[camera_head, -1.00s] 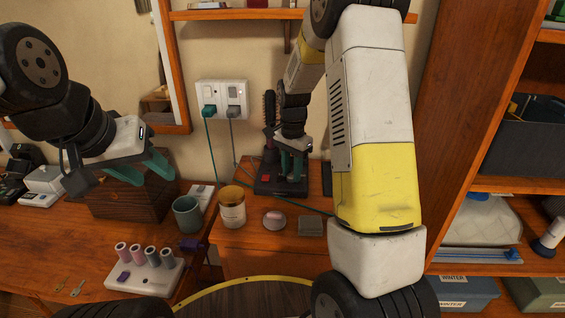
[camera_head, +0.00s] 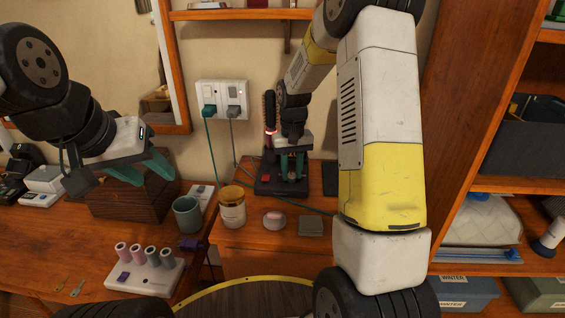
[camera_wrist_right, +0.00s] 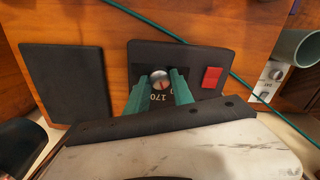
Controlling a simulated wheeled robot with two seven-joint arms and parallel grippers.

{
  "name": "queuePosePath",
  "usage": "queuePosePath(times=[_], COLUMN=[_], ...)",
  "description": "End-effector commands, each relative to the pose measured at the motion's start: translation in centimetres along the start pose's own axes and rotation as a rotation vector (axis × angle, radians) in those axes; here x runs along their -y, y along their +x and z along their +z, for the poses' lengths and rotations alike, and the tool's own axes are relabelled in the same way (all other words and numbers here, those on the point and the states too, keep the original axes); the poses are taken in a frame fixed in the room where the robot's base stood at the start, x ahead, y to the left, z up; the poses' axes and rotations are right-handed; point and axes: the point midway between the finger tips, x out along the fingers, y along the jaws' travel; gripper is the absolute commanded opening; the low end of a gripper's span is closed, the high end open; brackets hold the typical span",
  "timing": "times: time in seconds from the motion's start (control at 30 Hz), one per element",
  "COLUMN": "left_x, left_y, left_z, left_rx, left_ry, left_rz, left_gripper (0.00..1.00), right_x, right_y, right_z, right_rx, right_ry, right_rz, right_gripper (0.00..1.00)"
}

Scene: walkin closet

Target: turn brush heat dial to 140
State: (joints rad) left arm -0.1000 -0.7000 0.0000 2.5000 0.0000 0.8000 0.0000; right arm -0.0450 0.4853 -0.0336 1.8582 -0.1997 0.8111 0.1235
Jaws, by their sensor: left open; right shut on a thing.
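The brush's dark base (camera_head: 265,188) stands on the wooden counter at the back, with a red switch on its left in the head view. The round brush (camera_head: 269,108) stands upright from it, with a red glow low on its handle. My right gripper (camera_wrist_right: 160,92) is shut on the dial, one green finger on each side. My left gripper (camera_head: 143,172) is open and empty, above the left desk in front of a dark wooden box.
Green cord crosses the counter from the wall outlet (camera_head: 222,98).

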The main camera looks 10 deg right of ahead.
Motion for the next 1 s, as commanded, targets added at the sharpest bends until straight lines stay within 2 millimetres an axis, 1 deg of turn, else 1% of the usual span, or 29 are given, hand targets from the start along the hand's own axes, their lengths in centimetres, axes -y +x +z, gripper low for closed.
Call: queuePosePath(times=[0.2, 0.43, 0.7, 1.0], left_x=[0.0, 0.0, 0.0, 0.0], left_y=[0.0, 0.0, 0.0, 0.0], left_z=[0.0, 0.0, 0.0, 0.0], left_rx=[0.0, 0.0, 0.0, 0.0], left_ry=[0.0, 0.0, 0.0, 0.0], left_rz=[0.0, 0.0, 0.0, 0.0], left_gripper=[0.44, 0.44, 0.44, 0.44], right_x=[-0.03, 0.0, -0.02, -0.02], right_y=[-0.1, -0.1, -0.11, -0.11], right_z=[-0.09, -0.09, -0.09, -0.1], right_rx=[-0.003, -0.003, -0.003, -0.003], right_ry=[-0.168, -0.29, -0.355, -0.364], right_rz=[0.0, 0.0, 0.001, 0.001], right_gripper=[0.0, 0.0, 0.0, 0.0])
